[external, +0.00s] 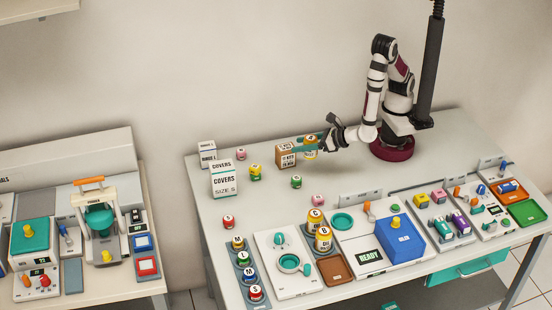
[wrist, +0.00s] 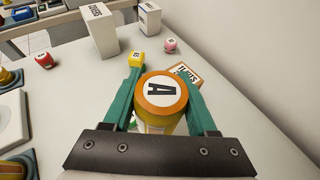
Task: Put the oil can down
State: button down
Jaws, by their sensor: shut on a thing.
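The can marked A (external: 310,153), orange-topped with a white disc lid, is held between the teal fingers of my gripper (external: 304,148). In the wrist view the can (wrist: 160,92) stands between the two fingers of my gripper (wrist: 159,75), its lid facing the camera. The can looks upright. Its lower part is mostly hidden, and I cannot tell whether its base touches the table. Two similar yellow cans, marked C (external: 315,219) and B (external: 323,239), stand at the front middle of the table.
A brown box (external: 285,156) stands close beside the held can. White cover boxes (external: 224,179) stand to the left, with small pink, yellow and green pieces between. The table behind the brown box is bare.

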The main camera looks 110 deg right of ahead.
jog(key=s+d+f+m+g+h, duration=0.2)
jog(key=s+d+m+g+h, duration=0.35)
jog(key=d, duration=0.45)
jog(key=shift+m+y, duration=0.35)
jog(key=shift+m, duration=0.1)
jog(key=f, duration=0.5)
jog(key=s+f, duration=0.1)
jog(key=f, duration=0.1)
jog(key=shift+d+f, duration=0.35)
jog(key=shift+f, duration=0.05)
jog(key=shift+f, duration=0.1)
jog(key=shift+c, duration=1)
grip_release()
